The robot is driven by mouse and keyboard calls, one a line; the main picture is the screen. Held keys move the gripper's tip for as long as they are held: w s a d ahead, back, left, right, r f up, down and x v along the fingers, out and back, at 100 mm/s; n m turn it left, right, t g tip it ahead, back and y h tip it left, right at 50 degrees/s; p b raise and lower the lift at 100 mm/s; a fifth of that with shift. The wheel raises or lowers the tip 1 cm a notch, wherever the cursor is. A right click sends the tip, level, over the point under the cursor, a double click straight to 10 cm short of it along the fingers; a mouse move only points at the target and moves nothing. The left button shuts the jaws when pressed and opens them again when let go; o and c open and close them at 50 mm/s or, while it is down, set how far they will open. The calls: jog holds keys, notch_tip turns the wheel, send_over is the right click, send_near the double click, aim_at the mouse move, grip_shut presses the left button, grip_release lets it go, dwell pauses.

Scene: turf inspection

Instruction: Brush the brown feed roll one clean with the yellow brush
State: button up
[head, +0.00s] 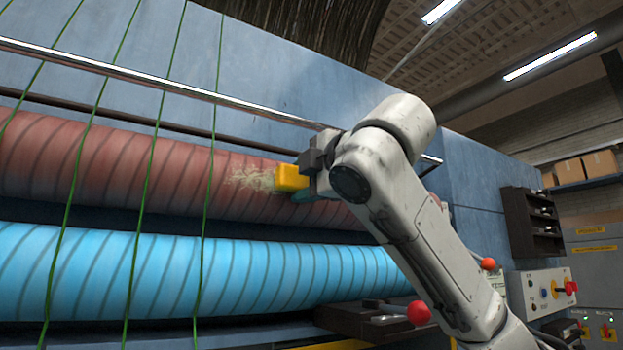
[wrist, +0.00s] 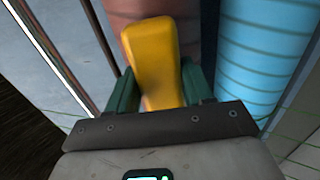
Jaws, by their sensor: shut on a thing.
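The brown feed roll (head: 110,165) runs across the machine front in the head view, with dark spiral lines on it. A pale patch of fuzzy fibre (head: 255,180) clings to it just left of my gripper. My gripper (head: 308,182) is shut on the yellow brush (head: 290,178), which is at the roll beside the fibre patch. Whether the brush touches the roll I cannot tell. In the wrist view the yellow brush (wrist: 152,60) sits between the green fingers, and part of the brown roll (wrist: 135,12) shows behind it. The bristles are hidden.
A blue roll (head: 180,275) lies below the brown one. A metal bar (head: 160,83) runs above, and several green yarns (head: 150,150) hang in front of the rolls at left. A control box (head: 545,290) and dark shelf rack (head: 533,222) stand at right.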

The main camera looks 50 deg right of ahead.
aim_at(225, 174)
jog(key=shift+w+a, duration=0.65)
jog(key=shift+a, duration=1.4)
jog(key=shift+w+a, duration=0.65)
jog(key=shift+a, duration=1.4)
jog(key=shift+w+a, duration=0.65)
jog(key=shift+a, duration=1.4)
jog(key=shift+d, duration=0.15)
jog(key=shift+s+d, duration=0.5)
jog(key=shift+d, duration=1.25)
jog(key=shift+s+d, duration=0.55)
jog(key=shift+d, duration=1.25)
jog(key=shift+s+d, duration=0.5)
jog(key=shift+d, duration=1.25)
jog(key=shift+s+d+p, duration=0.15)
jog(key=shift+s+d, duration=0.1)
jog(key=shift+d, duration=0.55)
jog(key=shift+s+d+p, duration=0.2)
jog(key=shift+s+d, duration=0.1)
jog(key=shift+d, duration=0.45)
jog(key=shift+s+d+p, duration=0.15)
jog(key=shift+s+d, duration=0.1)
jog(key=shift+d, duration=0.55)
jog(key=shift+s+a, duration=0.1)
jog(key=shift+b+v, duration=0.8)
jog(key=shift+v, duration=2.1)
